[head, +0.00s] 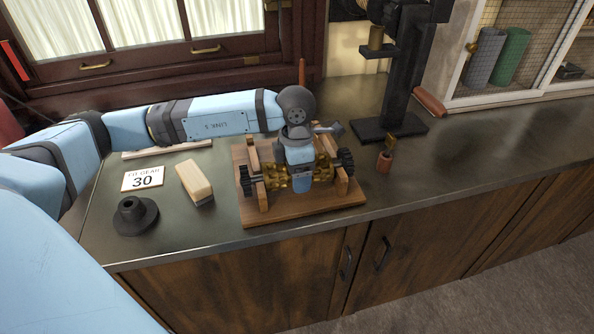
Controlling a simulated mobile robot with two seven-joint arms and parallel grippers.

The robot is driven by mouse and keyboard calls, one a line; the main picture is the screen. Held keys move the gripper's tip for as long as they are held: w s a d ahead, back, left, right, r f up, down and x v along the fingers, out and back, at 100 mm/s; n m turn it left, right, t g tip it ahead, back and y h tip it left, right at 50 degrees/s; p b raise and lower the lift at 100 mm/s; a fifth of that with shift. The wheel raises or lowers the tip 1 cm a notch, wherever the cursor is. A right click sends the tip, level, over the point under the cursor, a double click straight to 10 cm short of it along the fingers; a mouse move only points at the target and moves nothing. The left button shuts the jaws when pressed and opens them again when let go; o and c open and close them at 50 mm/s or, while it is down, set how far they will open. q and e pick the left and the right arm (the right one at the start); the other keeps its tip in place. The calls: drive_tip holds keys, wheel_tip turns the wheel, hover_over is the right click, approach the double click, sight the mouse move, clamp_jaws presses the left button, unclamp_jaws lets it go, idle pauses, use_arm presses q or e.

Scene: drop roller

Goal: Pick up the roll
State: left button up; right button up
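The roll (273,181) is a brass-coloured, patterned cylinder with dark ends. It lies across a wooden stand (339,195) on the counter, between upright wooden supports. My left gripper (302,185) points down over the middle of the roll and hides that part of it. The fingers are too small and too covered to show whether they grip the roll or are apart. The roll appears to be at the height of the stand's supports. My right gripper is not in view.
A wooden block brush (195,182), a card reading 30 (143,179) and a black flanged piece (135,216) lie left of the stand. A black post stand (389,128) and a small reddish pot (384,162) are to the right. The right counter (480,160) is clear.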

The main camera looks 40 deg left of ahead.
use_arm(q)
clamp_jaws()
drive_tip(key=shift+r, duration=0.1)
drive_tip(key=shift+w+r, duration=0.1)
drive_tip(key=shift+r, duration=0.05)
drive_tip(key=shift+r, duration=0.3)
wheel_tip(320, 180, up, 19)
drive_tip(key=p, duration=0.1)
